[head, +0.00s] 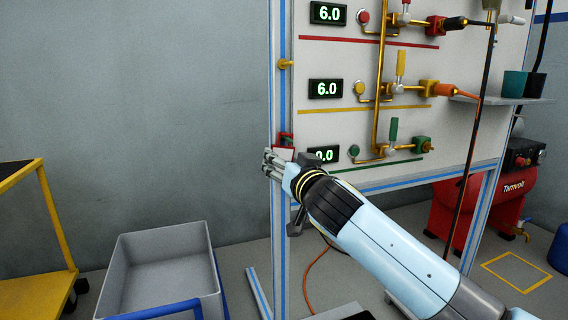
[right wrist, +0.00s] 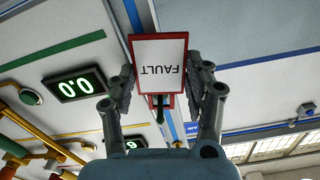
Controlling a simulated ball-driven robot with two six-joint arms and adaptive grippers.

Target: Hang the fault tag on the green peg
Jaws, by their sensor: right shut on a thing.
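The fault tag (right wrist: 160,62) is a white card with a red border, and its word FAULT reads upside down in the right wrist view. In the head view the tag (head: 284,152) is at the panel's left post, partly behind my fingers. My right gripper (head: 273,162) is shut on the tag, with a finger on each side of it in the right wrist view (right wrist: 162,78). A dark green piece, apparently the green peg (right wrist: 160,114), shows by the tag's red hanger end. Whether the hanger is around the peg or only beside it, I cannot tell. My left gripper is out of view.
A yellow peg (head: 286,64) sits higher on the same post. The panel (head: 340,57) carries gauges, valves and pipes right of my gripper. A grey bin (head: 163,247) and a yellow cart (head: 22,175) stand at left. A red compressor (head: 490,205) is at right.

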